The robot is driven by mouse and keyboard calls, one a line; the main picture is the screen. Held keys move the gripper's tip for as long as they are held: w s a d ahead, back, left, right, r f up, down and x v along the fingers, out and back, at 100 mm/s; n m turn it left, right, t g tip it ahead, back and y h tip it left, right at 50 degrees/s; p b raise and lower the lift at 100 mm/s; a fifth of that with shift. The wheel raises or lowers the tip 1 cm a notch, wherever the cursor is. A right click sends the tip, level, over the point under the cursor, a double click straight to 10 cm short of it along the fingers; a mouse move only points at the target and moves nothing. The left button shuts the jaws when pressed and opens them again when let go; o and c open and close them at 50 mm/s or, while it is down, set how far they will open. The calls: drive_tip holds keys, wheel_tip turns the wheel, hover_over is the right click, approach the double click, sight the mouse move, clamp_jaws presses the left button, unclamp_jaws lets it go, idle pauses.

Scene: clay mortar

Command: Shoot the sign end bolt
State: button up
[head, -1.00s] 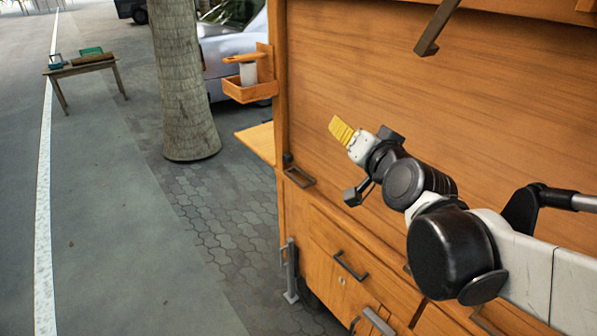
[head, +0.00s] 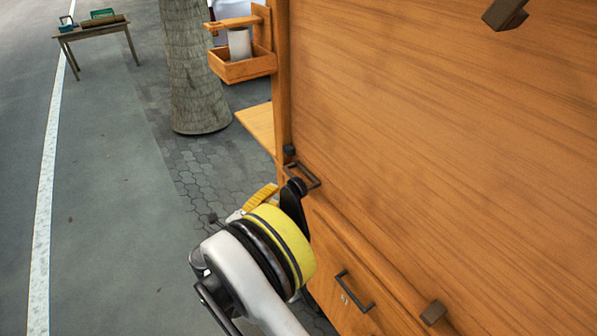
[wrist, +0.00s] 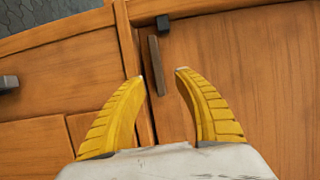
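A dark metal loop (head: 302,175) sits at the near-left edge of the orange wooden cart, with a dark knob (head: 290,150) just above it. I cannot tell for sure which part is the sign end bolt. In the wrist view a thin dark bar (wrist: 157,66) stands off the wood beyond my fingertips, with a small dark block (wrist: 163,23) above it. My gripper (wrist: 161,74) is open and empty, its yellow fingers apart and the bar in line with the gap. In the head view one yellow finger (head: 262,196) shows below the loop; my arm hides the rest.
The cart's big wooden panel (head: 430,130) fills the right side. A drawer handle (head: 354,291) and dark blocks stick out from it. A side tray (head: 243,66) and a shelf (head: 257,128) project left. A tree trunk (head: 195,70) stands behind; pavement lies open at left.

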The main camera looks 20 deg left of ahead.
sight(293, 180)
drive_tip(key=b+x, duration=0.1)
drive_tip(key=x, duration=0.2)
drive_tip(key=b+x, duration=0.1)
drive_tip(key=x, duration=0.3)
drive_tip(key=b+x, duration=0.1)
drive_tip(key=x, duration=0.2)
drive_tip(key=shift+w+d+f, duration=0.1)
drive_tip(key=shift+d+f, duration=0.2)
drive_tip(key=shift+f, duration=0.05)
drive_tip(key=shift+c, duration=0.4)
clamp_jaws()
